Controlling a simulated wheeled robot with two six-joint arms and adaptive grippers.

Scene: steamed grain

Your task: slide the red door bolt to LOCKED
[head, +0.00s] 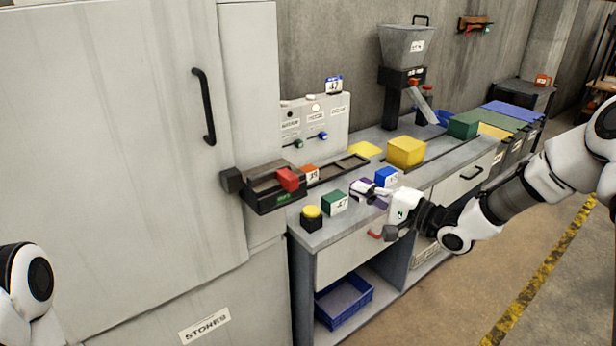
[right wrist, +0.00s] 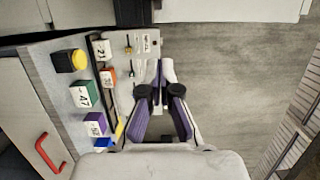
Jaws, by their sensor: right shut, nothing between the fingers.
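The red door bolt (head: 288,180) is a small red block on a black housing (head: 275,201). The housing sits beside the tall grey door (head: 120,150), at the left end of the bench. A green marking shows on its front; I cannot read it. My right gripper (head: 358,188) is shut and empty. It is above the bench near the blue and green blocks, to the right of the bolt and apart from it. Its purple-sided fingers also show in the right wrist view (right wrist: 160,78). I cannot make out the red bolt in that view. My left gripper is out of view.
A green block (head: 334,203), a yellow button (head: 311,212), an orange block (head: 311,174) and a blue block (head: 386,177) stand on the bench between gripper and bolt or close by. A panel with switches (head: 315,122) stands behind. A black door handle (head: 204,107) sticks out.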

